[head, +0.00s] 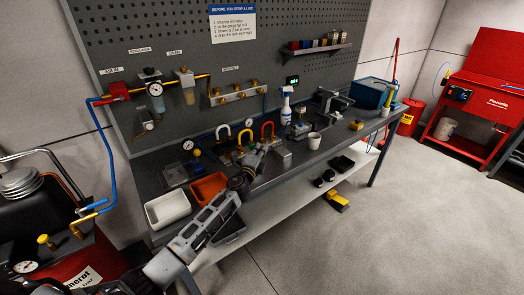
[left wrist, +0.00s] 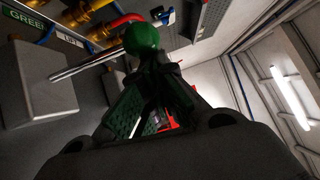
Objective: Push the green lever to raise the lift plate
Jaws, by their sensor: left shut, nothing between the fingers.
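The green lever's ball knob (left wrist: 142,38) shows large in the left wrist view, on a bright metal rod (left wrist: 88,66) that comes out of a grey block (left wrist: 38,88). A grey block (head: 283,158) also stands on the bench in the head view, right of my left gripper (head: 264,147). My left gripper is shut and empty. In the left wrist view its fingertips (left wrist: 150,68) are at the knob; I cannot tell whether they touch it. The knob is not clear in the head view. I cannot identify the lift plate for certain.
Three U-shaped handles, white, yellow and red (head: 267,130), stand behind the gripper. An orange tray (head: 208,187) and a white tray (head: 167,208) lie left of my arm. A white cup (head: 314,139) and a spray bottle (head: 286,108) stand to the right.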

